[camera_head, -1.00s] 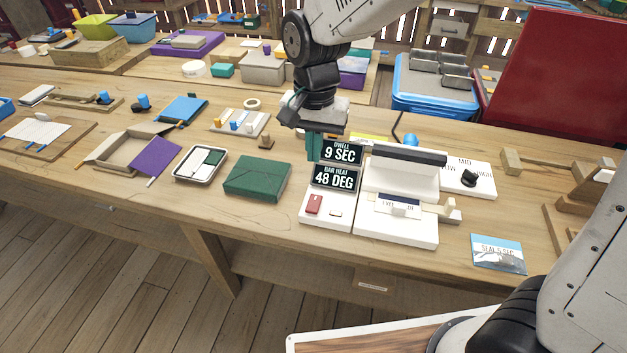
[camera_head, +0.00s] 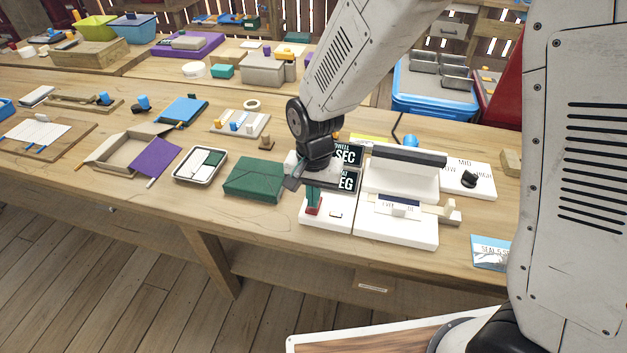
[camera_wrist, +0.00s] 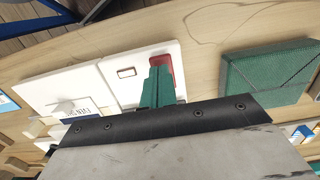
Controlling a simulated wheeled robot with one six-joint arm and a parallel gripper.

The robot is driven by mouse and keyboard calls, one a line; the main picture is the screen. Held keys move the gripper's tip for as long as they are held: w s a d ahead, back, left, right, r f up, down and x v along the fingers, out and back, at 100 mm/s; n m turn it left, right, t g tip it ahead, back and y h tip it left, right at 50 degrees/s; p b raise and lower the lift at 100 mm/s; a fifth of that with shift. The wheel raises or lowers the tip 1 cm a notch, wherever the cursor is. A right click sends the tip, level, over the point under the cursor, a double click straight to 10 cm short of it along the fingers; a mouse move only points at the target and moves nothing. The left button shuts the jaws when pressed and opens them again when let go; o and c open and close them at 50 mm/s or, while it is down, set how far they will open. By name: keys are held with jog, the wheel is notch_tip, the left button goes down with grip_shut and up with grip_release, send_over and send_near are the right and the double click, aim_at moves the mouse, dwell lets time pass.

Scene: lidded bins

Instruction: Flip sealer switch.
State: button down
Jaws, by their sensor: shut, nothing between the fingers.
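The sealer (camera_head: 400,225) is a white unit on the wooden bench with a raised dark-edged bar at its back. Its white control panel (camera_head: 335,221) carries the red rocker switch (camera_head: 312,211) and a small pale button. My gripper (camera_head: 313,200) points down at the switch, its green fingers shut and empty. In the wrist view the fingertips (camera_wrist: 159,68) overlap the edge of the red switch (camera_wrist: 166,66); I cannot tell whether they touch it. The arm partly hides the dwell and bar heat displays (camera_head: 348,180).
A green box (camera_head: 256,178) lies just left of the panel. A dial plate (camera_head: 472,180) with a black knob stands right of the sealer. A blue and white packet (camera_head: 489,252) lies at the bench's front right, partly hidden by my arm.

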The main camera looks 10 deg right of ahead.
jog(key=shift+f, duration=0.45)
jog(key=shift+s+f, duration=0.1)
jog(key=shift+f, duration=0.1)
jog(key=shift+w+d+r, duration=0.15)
jog(key=shift+w, duration=0.25)
jog(key=shift+w+d+r, duration=0.1)
jog(key=shift+w, duration=0.25)
jog(key=shift+r, duration=0.1)
notch_tip(320, 180, up, 14)
dwell(0.5)
jog(key=shift+w+d, duration=0.1)
